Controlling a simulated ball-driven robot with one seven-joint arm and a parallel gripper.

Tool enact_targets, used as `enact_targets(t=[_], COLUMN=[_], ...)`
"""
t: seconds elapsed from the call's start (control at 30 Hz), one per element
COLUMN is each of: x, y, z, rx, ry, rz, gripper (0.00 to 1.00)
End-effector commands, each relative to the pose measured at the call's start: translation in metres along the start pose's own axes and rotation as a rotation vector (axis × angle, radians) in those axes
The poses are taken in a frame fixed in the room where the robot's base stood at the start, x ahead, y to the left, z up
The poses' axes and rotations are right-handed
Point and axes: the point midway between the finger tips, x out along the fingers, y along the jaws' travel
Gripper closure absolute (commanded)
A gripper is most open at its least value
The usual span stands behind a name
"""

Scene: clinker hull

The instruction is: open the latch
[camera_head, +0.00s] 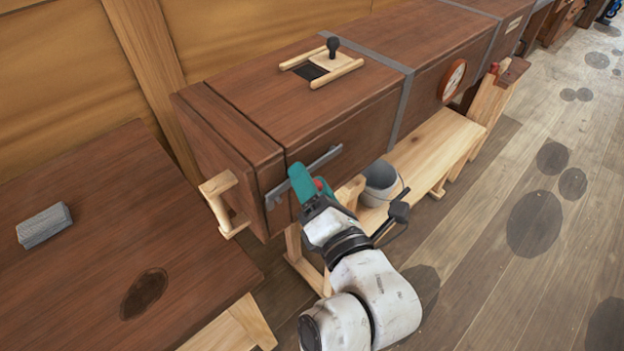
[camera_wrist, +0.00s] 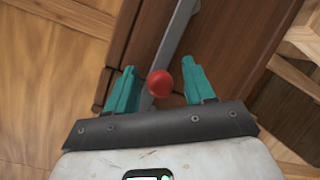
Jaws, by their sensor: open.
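The latch is a grey metal bar (camera_head: 325,158) lying slantwise on the side of the long dark wooden box (camera_head: 355,128); it crosses the dark seam near the box's left end. In the wrist view the bar (camera_wrist: 178,35) runs up from between my fingers. A red knob (camera_wrist: 160,83) sits between the two teal fingers, and it also shows in the head view (camera_head: 320,184). My gripper (camera_wrist: 158,68) is open around the knob, with gaps on both sides. In the head view my gripper (camera_head: 308,182) partly hides the bar.
A wooden sliding hatch with a black knob (camera_head: 332,46) is on the box top. A wooden handle (camera_head: 219,196) sticks out at the box's left end. A grey bucket (camera_head: 381,183) stands below on a pale bench (camera_head: 437,140). A dark table (camera_head: 90,235) with a grey block (camera_head: 44,224) is at left.

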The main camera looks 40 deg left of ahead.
Motion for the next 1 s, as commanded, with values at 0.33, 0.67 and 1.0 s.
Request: enact_targets(t=[0.33,0.67,1.0], x=[0.0001,-0.0003,-0.0007], y=[-0.0003,-0.0026,-0.0052], z=[-0.0001,-0.0008,-0.0017], rx=[0.000,0.000,-0.001], ry=[0.000,0.002,0.004], rz=[0.000,-0.005,-0.011], gripper=[0.58,0.90,1.00])
